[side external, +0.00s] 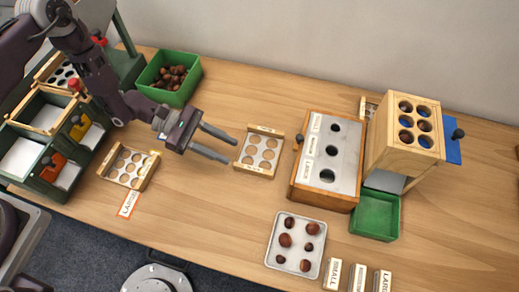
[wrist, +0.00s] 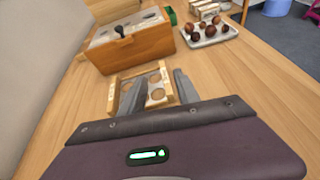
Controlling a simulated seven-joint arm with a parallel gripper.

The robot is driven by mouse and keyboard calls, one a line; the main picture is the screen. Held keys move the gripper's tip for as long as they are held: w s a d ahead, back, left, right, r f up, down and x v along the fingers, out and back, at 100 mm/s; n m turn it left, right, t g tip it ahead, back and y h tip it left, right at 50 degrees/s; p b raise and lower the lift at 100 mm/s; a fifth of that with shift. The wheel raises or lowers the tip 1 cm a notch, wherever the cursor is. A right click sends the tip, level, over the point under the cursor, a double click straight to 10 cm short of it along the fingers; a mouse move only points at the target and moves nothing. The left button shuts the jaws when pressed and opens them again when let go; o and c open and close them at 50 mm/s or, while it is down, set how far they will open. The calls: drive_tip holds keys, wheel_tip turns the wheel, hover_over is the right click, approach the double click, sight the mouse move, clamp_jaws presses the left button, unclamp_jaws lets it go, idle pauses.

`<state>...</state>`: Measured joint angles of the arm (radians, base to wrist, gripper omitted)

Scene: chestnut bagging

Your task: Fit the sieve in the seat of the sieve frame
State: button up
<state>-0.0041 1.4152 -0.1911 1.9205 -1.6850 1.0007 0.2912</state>
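A pale wooden sieve (side external: 259,152) with several round holes lies flat on the table. It also shows in the wrist view (wrist: 127,77), beyond and between my fingertips. My gripper (side external: 231,152) is open and empty, its fingers pointing at the sieve from the left; in the wrist view (wrist: 158,92) the fingers overlap the sieve's near part, and contact cannot be told. A wooden stand (side external: 389,142) at the right, with a holed top and a blue part behind, looks like the sieve frame. Its seat cannot be made out. A similar holed piece (side external: 110,172) lies by the LARGE label.
A wooden box with a three-holed metal plate (side external: 345,160) stands between sieve and stand. A green tray (side external: 376,216), a chestnut tray (side external: 272,258) and label blocks (side external: 358,277) are nearby. A green chestnut bin (side external: 151,82) is behind; a green compartment unit (side external: 22,130) is left.

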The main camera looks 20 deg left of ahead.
sight(253, 168)
drive_tip(key=f, duration=0.2)
drive_tip(key=f+n, duration=0.1)
drive_tip(key=shift+s+d, duration=0.35)
drive_tip(key=x, duration=0.6)
drive_tip(key=shift+w+d+f, duration=0.1)
drive_tip(key=shift+w, duration=0.05)
clamp_jaws()
